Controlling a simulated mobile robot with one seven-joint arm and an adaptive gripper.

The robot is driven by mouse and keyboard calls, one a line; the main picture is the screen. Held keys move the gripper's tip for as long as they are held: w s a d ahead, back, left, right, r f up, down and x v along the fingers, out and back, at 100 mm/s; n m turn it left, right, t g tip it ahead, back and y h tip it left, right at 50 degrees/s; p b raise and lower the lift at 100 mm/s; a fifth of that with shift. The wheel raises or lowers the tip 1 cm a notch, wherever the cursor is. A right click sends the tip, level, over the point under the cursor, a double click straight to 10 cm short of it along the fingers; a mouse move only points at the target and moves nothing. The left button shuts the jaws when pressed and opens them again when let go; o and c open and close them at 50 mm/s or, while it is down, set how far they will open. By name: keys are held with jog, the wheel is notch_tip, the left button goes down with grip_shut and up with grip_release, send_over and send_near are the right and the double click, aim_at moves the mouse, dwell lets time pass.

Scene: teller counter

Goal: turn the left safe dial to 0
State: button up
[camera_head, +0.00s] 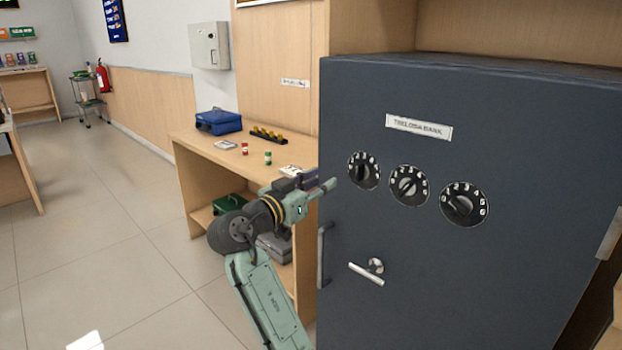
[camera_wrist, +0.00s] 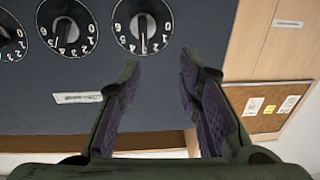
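The left safe dial (camera_head: 364,171) is a round black dial with white numbers on the dark safe door (camera_head: 420,290). Its knob points roughly up, near the middle of the scale, around 3. In the upside-down wrist view this dial (camera_wrist: 153,14) is the rightmost one, just beyond my fingertips. My gripper (camera_head: 332,185) is open and empty, left of the dial in the head view. In the wrist view my gripper (camera_wrist: 160,72) shows its two purple-padded fingers apart, nothing between them, not touching the dial.
The middle dial (camera_head: 409,186) and right dial (camera_head: 465,204) sit beside the left one. A nameplate (camera_head: 419,127) is above them, and a lever handle (camera_head: 367,274) is below. A wooden counter (camera_head: 210,152) with a blue cash box (camera_head: 219,121) stands left of the safe.

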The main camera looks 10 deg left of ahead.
aim_at(357, 172)
jog(key=shift+m+g+h, duration=0.5)
jog(key=shift+h, duration=0.1)
jog(key=p+x, duration=0.1)
jog(key=x, duration=0.3)
jog(key=p+x, duration=0.1)
jog(key=x, duration=0.2)
jog(key=s+d+f+p+x, duration=0.1)
jog(key=x, duration=0.3)
jog(key=shift+w+d, duration=0.3)
jog(key=shift+w, duration=0.05)
grip_shut()
